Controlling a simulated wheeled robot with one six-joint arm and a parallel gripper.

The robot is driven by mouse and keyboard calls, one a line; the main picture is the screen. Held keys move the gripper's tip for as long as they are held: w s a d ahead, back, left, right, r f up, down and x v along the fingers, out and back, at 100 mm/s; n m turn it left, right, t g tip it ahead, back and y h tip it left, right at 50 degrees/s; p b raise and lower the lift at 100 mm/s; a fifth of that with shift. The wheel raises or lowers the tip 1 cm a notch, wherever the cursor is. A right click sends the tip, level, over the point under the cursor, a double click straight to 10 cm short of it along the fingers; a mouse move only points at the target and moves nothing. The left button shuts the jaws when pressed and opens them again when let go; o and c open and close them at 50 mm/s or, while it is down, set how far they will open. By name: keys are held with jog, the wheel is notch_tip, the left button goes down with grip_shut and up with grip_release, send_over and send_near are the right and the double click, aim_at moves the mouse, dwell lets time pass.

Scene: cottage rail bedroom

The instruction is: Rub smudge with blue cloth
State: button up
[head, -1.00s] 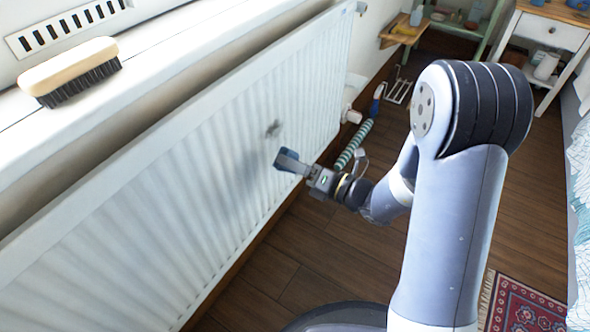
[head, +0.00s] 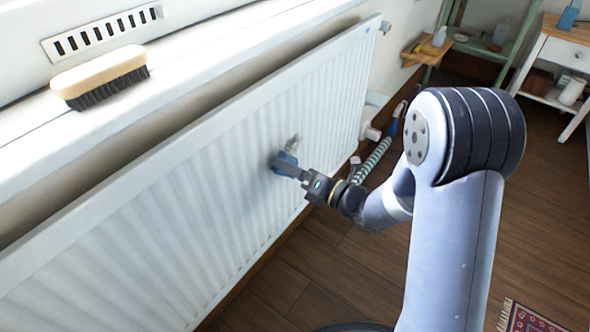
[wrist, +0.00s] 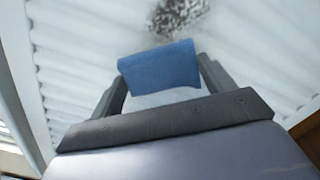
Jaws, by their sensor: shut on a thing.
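The smudge (head: 293,142) is a small dark grey patch on the white ribbed radiator (head: 200,200). In the wrist view the smudge (wrist: 178,14) is a speckled dark patch at the top, just beyond the cloth. My gripper (head: 288,168) is shut on the blue cloth (head: 286,160), which is held between its fingers close to the radiator face, just below the smudge. The blue cloth (wrist: 160,66) spans both fingertips in the wrist view. I cannot tell whether the cloth touches the panel.
A wooden brush (head: 100,75) lies on the white sill (head: 170,72) above the radiator. A green shelf (head: 485,45) and white table (head: 560,50) stand farther back. The wooden floor (head: 300,275) is mostly clear.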

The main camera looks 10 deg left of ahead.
aim_at(285, 152)
jog(key=shift+x, duration=1)
dwell(0.3)
jog(key=shift+w+d+p, duration=0.25)
jog(key=shift+w+d, duration=0.15)
jog(key=shift+w, duration=0.45)
jog(key=shift+w+d+p, duration=0.25)
jog(key=shift+w+d, duration=0.2)
jog(key=shift+w, duration=0.4)
jog(key=shift+w+d+p, duration=0.3)
jog(key=shift+w+d, duration=0.15)
jog(key=shift+w, duration=0.75)
jog(key=shift+w+d+p, duration=0.3)
jog(key=shift+w+d, duration=0.15)
jog(key=shift+w, duration=0.75)
jog(key=shift+w+d+p, duration=0.3)
jog(key=shift+w+d, duration=0.15)
jog(key=shift+w, duration=0.7)
jog(key=shift+s+a, duration=0.45)
jog(key=shift+s, duration=0.75)
jog(key=shift+s+a, duration=0.5)
jog(key=shift+s, duration=0.7)
jog(key=shift+s+a, duration=0.45)
jog(key=shift+s, duration=0.75)
jog(key=shift+s+a, duration=0.4)
jog(key=shift+s, duration=0.4)
jog(key=shift+s+a, duration=0.4)
jog(key=shift+s, duration=0.45)
jog(key=shift+v, duration=2.95)
